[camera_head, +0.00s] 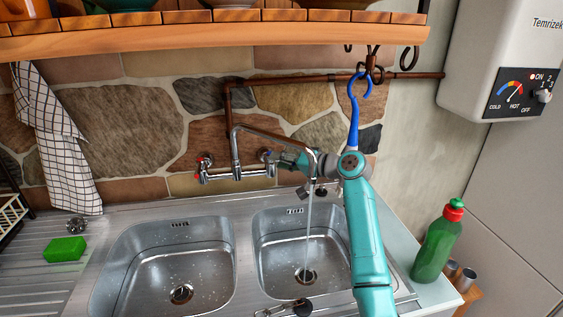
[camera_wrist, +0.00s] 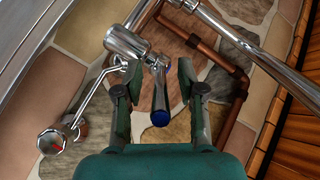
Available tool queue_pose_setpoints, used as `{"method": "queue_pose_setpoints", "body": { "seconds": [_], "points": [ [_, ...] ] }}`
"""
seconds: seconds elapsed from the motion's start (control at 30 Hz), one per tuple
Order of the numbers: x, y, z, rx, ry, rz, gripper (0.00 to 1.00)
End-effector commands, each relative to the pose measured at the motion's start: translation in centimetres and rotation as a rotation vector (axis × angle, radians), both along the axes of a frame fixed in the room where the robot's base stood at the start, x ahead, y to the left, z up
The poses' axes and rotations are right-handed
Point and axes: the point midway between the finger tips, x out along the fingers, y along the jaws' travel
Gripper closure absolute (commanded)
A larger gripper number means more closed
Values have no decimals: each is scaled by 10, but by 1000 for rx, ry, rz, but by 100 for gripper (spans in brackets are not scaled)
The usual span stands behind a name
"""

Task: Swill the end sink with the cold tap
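The mixer tap (camera_head: 236,174) is on the stone wall above a double steel sink. It has a red-marked handle (camera_head: 203,162) at left and a blue-marked cold handle (camera_head: 267,155) at right. The cold handle's blue-tipped lever (camera_wrist: 160,100) shows between my fingers in the wrist view. My gripper (camera_head: 284,159) is at the cold handle; in the wrist view its fingers (camera_wrist: 160,88) are open on either side of the lever, with gaps. The spout (camera_head: 265,134) points over the right basin (camera_head: 272,248), and a water stream (camera_head: 308,230) falls near its drain. The left basin (camera_head: 140,255) has droplets.
A green bottle (camera_head: 437,245) with a red cap stands right of the sink. A green sponge (camera_head: 64,249) lies on the drainboard. A wooden shelf (camera_head: 220,37) with hooks overhangs, and a blue hooked item (camera_head: 353,115) shows behind my arm. A heater (camera_head: 505,60) is upper right.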

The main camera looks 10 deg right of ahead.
Motion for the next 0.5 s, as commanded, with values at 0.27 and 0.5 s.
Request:
{"method": "queue_pose_setpoints", "body": {
  "seconds": [0.27, 0.5],
  "points": [
    [0, 0, 0, 0, 0, 0, 71],
    [0, 0, 0, 0, 0, 0, 100]
  ]
}}
